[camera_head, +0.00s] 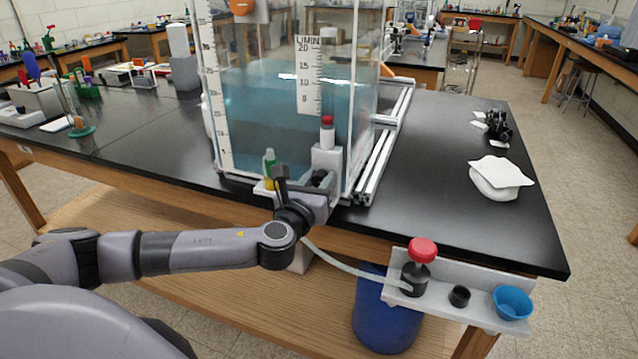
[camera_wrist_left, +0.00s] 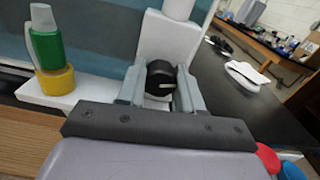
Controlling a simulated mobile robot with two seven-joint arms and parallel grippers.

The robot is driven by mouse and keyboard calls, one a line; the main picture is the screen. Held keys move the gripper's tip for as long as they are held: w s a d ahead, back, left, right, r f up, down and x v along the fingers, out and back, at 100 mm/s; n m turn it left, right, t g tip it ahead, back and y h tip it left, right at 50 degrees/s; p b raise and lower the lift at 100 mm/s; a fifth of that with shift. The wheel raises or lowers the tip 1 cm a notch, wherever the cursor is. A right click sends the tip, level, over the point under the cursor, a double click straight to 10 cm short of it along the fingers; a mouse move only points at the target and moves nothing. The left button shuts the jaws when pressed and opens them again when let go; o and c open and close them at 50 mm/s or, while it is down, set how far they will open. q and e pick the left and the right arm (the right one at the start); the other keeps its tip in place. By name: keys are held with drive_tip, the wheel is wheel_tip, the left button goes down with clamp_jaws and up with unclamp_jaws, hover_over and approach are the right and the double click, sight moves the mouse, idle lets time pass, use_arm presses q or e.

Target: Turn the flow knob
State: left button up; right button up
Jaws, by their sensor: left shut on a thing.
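The flow knob (camera_wrist_left: 160,76) is black with a pale pointer mark. In the left wrist view it sits between the two grey fingers of my left gripper (camera_wrist_left: 161,88), on the front of a white block (camera_wrist_left: 166,38). In the head view my left gripper (camera_head: 322,184) is at the lower front of the clear tank, and the dark knob (camera_head: 320,177) is partly hidden by it. My left gripper is shut on the knob. The L/MIN scale (camera_head: 309,75) is on the tank above. My right gripper is not in view.
A green and yellow bottle (camera_wrist_left: 50,50) stands just left of the gripper. A white shelf (camera_head: 466,296) at the table's front edge holds a red-topped black fitting (camera_head: 418,268) and a blue cup (camera_head: 512,302). A pale hose runs towards it. The black tabletop (camera_head: 430,180) is mostly clear on the right.

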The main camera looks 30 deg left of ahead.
use_arm(q)
drive_tip(key=n+b, duration=0.1)
drive_tip(key=n, duration=0.3)
drive_tip(key=shift+f+n, duration=0.15)
drive_tip(key=shift+n, duration=0.25)
drive_tip(key=n+b, duration=0.1)
drive_tip(key=n, duration=0.2)
drive_tip(key=shift+n, duration=0.3)
drive_tip(key=n, duration=0.3)
drive_tip(key=shift+n+b, duration=0.3)
drive_tip(key=shift+b, duration=0.05)
drive_tip(key=n, duration=0.3)
drive_tip(key=shift+n, duration=0.3)
drive_tip(key=n, duration=1.1)
drive_tip(key=shift+p, duration=0.3)
drive_tip(key=shift+n, duration=0.5)
drive_tip(key=o, duration=1)
